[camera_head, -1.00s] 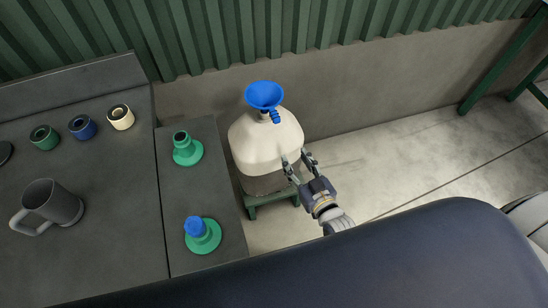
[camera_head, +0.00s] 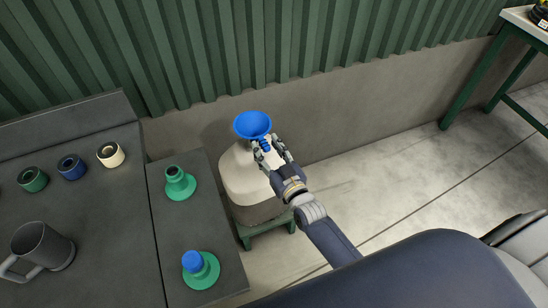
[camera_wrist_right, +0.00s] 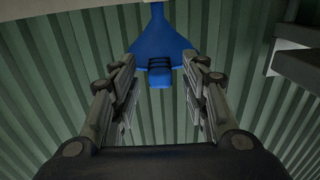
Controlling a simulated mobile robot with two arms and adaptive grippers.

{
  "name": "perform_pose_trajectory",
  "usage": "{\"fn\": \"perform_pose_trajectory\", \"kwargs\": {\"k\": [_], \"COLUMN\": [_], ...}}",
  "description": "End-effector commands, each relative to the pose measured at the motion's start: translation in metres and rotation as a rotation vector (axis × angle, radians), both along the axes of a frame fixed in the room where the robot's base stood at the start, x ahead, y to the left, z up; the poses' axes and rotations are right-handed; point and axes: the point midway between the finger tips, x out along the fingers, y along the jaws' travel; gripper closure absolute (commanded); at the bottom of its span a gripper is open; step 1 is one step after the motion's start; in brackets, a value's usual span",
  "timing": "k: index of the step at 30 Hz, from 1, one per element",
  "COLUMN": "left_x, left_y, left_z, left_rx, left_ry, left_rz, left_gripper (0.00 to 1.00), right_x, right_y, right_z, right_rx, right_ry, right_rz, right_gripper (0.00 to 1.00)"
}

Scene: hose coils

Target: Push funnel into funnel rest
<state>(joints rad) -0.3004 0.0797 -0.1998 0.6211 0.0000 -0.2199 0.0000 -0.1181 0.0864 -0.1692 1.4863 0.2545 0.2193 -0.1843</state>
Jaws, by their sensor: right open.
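The blue funnel (camera_head: 252,124) sits upright in the neck of a cream jug (camera_head: 240,180). My right gripper (camera_head: 267,150) is open and empty at the front right of the funnel, near its ribbed handle. In the right wrist view the funnel (camera_wrist_right: 160,42) shows ahead, its ribbed handle between the tips of my open fingers (camera_wrist_right: 158,78), with no clear contact. On the narrow bench a green flanged stand (camera_head: 180,186) has an open top. A second green stand (camera_head: 207,276) has a blue piece (camera_head: 193,261) on top. I cannot tell which is the funnel rest. My left gripper is out of view.
The jug stands on a low green stool (camera_head: 268,228). On the dark table at left are a grey mug (camera_head: 45,246) and green, blue and cream rings (camera_head: 110,155). A corrugated wall rises behind. The floor to the right is clear up to a green-legged table (camera_head: 470,85).

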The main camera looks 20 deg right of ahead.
Motion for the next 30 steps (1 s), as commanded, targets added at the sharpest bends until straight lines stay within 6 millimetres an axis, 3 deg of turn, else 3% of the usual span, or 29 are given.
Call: {"fn": "perform_pose_trajectory", "kwargs": {"k": [11,17,20,21,23,30], "left_x": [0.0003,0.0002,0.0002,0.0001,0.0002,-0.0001], "left_y": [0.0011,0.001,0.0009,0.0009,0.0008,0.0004], "left_z": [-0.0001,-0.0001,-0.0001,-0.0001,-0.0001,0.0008], "left_rx": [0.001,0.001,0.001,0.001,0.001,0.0], "left_ry": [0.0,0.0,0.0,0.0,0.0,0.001], "left_rz": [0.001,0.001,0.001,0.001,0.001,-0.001], "left_gripper": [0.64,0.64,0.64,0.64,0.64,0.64], "right_x": [0.0063,0.0062,0.0061,0.0062,0.0062,0.0062], "right_y": [0.0011,0.001,0.0009,0.0009,0.0009,0.0009], "right_z": [-0.0001,-0.0001,-0.0001,0.0003,0.0003,0.0012], "right_rx": [0.0,0.0,0.0,0.0,0.0,0.0], "right_ry": [0.0,0.0,0.0,-0.001,-0.001,-0.001], "right_rz": [0.0,0.0,0.0,0.0,0.0,0.0], "right_gripper": [0.58,1.0,1.0,0.87,1.0,1.0]}}
